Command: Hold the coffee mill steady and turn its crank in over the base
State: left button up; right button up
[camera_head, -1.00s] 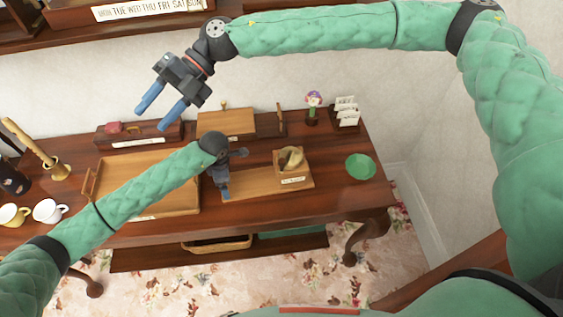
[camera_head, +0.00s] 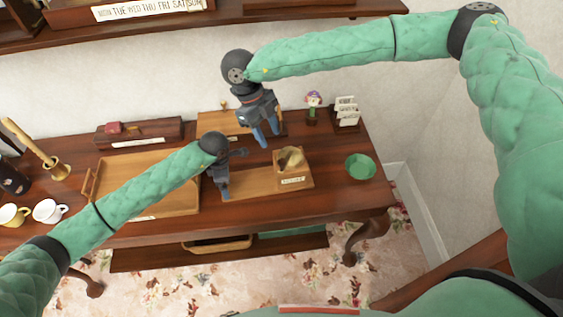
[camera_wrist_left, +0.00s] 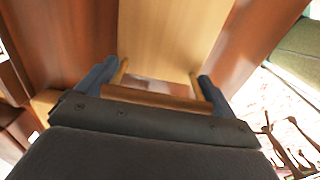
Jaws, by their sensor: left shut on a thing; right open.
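The coffee mill (camera_head: 293,176), a small wooden box with a label on its front and a rounded brass top (camera_head: 291,158), stands at the right end of a flat light-wood base (camera_head: 258,184) on the table. I cannot make out the crank clearly. My left gripper (camera_head: 232,172) is at the base's left end. In the left wrist view, my left gripper (camera_wrist_left: 158,80) is shut with its blue fingers either side of a wooden crossbar (camera_wrist_left: 160,98) at the end of the light-wood board (camera_wrist_left: 172,40). My right gripper (camera_head: 268,136) is open and empty, behind and above the mill.
A green bowl (camera_head: 360,166) sits right of the mill. A mushroom ornament (camera_head: 313,103) and a letter rack (camera_head: 346,112) stand at the back right. A shelf (camera_head: 200,20) runs above.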

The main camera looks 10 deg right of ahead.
aim_at(280, 159)
jog(key=x, duration=1.2)
jog(key=shift+r, duration=0.1)
grip_shut()
